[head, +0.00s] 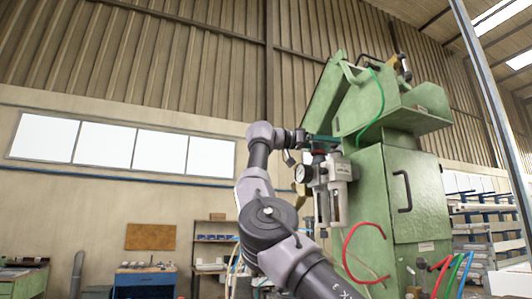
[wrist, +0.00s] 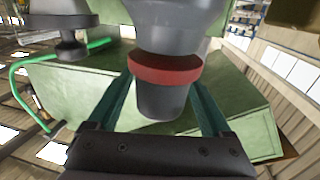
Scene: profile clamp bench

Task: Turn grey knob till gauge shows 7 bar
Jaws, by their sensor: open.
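The grey knob (wrist: 162,102) shows in the wrist view, with a red ring (wrist: 166,68) around it and a wider grey body (wrist: 178,22) behind. My gripper (wrist: 163,84) is open, with one teal finger on each side of the knob; I cannot tell whether either finger touches it. In the head view my gripper (head: 322,142) is at the top of the regulator unit (head: 338,170), where the knob is hidden. The round white-faced gauge (head: 303,174) is on the unit's left side; its needle is too small to read.
The unit stands against a green machine cabinet (head: 370,190) with a dark handle (head: 403,190). A green hose (head: 376,105) hangs above and a red hose (head: 350,240) loops below. Shelving (head: 485,230) stands at the right and a blue workbench (head: 145,278) at the lower left.

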